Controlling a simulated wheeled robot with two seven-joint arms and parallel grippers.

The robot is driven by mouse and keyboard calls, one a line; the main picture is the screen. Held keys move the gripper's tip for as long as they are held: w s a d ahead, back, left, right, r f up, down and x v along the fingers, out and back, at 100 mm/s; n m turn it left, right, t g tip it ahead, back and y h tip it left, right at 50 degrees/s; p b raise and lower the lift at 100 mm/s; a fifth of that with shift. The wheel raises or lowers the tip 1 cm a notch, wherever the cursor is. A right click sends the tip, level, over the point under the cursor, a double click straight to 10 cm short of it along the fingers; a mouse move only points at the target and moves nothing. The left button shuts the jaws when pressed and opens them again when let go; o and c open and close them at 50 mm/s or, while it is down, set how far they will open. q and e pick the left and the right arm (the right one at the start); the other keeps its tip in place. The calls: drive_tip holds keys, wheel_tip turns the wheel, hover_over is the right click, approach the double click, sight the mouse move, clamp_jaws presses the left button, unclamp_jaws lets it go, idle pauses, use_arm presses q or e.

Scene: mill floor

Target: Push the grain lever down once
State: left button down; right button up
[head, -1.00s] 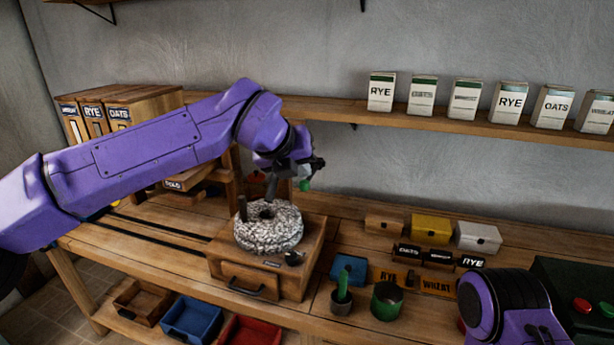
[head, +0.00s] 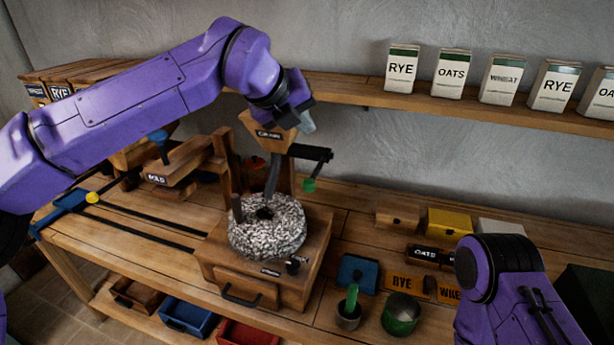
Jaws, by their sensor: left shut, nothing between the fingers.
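The grain hopper (head: 268,133), a wooden box labelled GRAIN, stands above the round speckled millstone (head: 267,226). To its right is a black lever (head: 315,154) with a green knob (head: 310,185) at its lower end; the knob hangs below the black bar. My left gripper (head: 307,122) is shut and empty, close to the hopper's right side and above the lever in the picture. I cannot tell whether it touches the hopper. The hopper's upper part is partly hidden behind my left wrist. Only part of my right arm shows at lower right; its gripper is out of view.
A shelf (head: 350,95) holds several labelled packets at upper right. The bench carries a green cup (head: 401,313), a small pot (head: 348,314) with a green handle, a blue box (head: 357,272) and a yellow box (head: 449,223). A wooden part with a blue knob (head: 158,136) stands at left.

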sight(305, 183)
use_arm(q)
drive_tip(key=f+b, duration=0.2)
drive_tip(key=f, duration=0.1)
drive_tip(key=f+b, duration=0.5)
drive_tip(key=f, duration=0.1)
drive_tip(key=shift+w+d+f, duration=0.1)
drive_tip(key=shift+w+d, duration=0.1)
drive_tip(key=shift+w, duration=0.05)
drive_tip(key=shift+s, duration=0.15)
idle(1.5)
drive_tip(key=shift+f+b, duration=0.35)
drive_tip(key=shift+b, duration=0.2)
